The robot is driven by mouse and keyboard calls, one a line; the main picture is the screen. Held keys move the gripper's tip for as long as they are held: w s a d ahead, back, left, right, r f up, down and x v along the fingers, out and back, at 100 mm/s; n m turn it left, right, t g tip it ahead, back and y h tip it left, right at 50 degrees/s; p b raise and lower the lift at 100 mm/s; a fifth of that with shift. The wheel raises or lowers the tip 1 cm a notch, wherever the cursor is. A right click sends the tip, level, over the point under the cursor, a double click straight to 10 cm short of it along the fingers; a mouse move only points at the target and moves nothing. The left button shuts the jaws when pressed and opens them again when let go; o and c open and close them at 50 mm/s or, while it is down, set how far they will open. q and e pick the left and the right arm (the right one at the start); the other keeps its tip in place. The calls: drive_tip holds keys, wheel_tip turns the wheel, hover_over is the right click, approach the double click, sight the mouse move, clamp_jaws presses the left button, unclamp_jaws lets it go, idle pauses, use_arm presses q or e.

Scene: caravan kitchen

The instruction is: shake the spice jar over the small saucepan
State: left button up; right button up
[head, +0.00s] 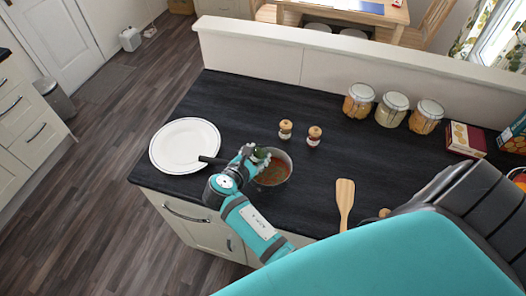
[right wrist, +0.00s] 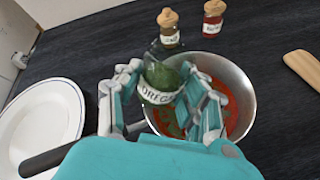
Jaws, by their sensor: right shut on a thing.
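The small saucepan (head: 277,172) stands on the dark counter with red-orange sauce in it and its black handle pointing left. It also shows in the right wrist view (right wrist: 243,88), with green bits on the sauce. My right gripper (head: 258,156) is above the pan and shut on the spice jar. In the right wrist view the jar (right wrist: 161,84) is held between the fingers (right wrist: 165,92); it has green contents and a white label reading "OREG...". The jar is over the pan opening and looks tilted; its far end is hidden. My left gripper is not in view.
A white plate (head: 185,146) lies left of the pan. Two small cork-topped jars (head: 285,130) (head: 314,136) stand behind it. A wooden spatula (head: 345,200) lies to the right. Several large jars (head: 358,100) and a box (head: 464,140) stand along the back ledge.

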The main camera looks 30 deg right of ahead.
drive_tip(key=shift+w+f+n+g+h, duration=0.15)
drive_tip(key=shift+f+n+g+h, duration=0.15)
drive_tip(key=shift+n, duration=0.3)
drive_tip(key=shift+s+d+f+n+g+h, duration=0.1)
drive_tip(key=shift+s+n+g+h, duration=0.15)
drive_tip(key=shift+n+g+h, duration=0.55)
drive_tip(key=shift+w, duration=0.1)
